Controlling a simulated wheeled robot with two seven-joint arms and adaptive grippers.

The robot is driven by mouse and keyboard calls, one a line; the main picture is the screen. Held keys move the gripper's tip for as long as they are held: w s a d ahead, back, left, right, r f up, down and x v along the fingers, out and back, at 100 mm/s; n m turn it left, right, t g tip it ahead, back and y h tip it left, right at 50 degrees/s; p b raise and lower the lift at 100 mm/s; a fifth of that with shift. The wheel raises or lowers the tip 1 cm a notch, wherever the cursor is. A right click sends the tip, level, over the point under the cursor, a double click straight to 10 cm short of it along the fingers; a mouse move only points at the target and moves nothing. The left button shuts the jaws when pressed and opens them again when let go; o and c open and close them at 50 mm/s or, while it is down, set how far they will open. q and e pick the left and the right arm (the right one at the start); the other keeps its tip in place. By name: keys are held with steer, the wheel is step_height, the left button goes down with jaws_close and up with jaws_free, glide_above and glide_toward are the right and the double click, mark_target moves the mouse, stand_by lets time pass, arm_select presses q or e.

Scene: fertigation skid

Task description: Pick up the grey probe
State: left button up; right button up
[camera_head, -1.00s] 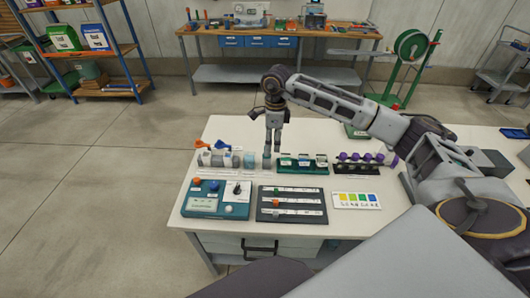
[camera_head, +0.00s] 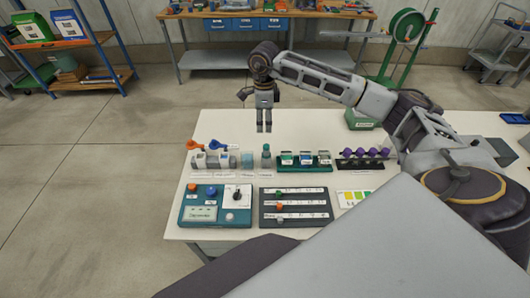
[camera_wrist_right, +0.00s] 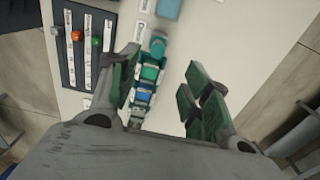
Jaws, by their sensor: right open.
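I cannot pick out the grey probe with certainty. An orange-topped piece (camera_head: 195,144) and a blue-topped piece (camera_head: 219,145) stand at the left of a row on the white table (camera_head: 310,135), over pale grey blocks (camera_head: 199,161). My left gripper is not in view.
Right of the bottle stand a green vial rack (camera_head: 304,168) and a dark rack with purple knobs (camera_head: 364,164). In front lie a teal control panel (camera_head: 215,213), a dark slider board (camera_head: 295,217) and a colour card (camera_head: 354,198). The table's back left is clear.

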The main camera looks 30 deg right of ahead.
mark_target(266, 146)
step_height(266, 146, down, 8)
steer(key=shift+s+f+p, duration=0.1)
steer(key=shift+f+p, duration=0.05)
steer(key=shift+p, duration=0.45)
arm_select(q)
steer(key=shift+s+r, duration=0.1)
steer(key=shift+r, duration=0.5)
arm_select(e)
steer(key=shift+f, duration=0.15)
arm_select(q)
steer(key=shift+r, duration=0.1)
arm_select(e)
steer(key=shift+f, duration=0.15)
steer(key=shift+s+d+f+p, duration=0.15)
steer(key=shift+f+p, duration=0.15)
steer(key=shift+f, duration=0.2)
steer(key=shift+s+d+f+p, duration=0.1)
steer(key=shift+f+p, duration=0.15)
steer(key=shift+f, duration=0.25)
steer(key=shift+f+p, duration=0.3)
steer(key=shift+f, duration=1.15)
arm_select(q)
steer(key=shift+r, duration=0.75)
arm_select(e)
steer(key=shift+c, duration=0.5)
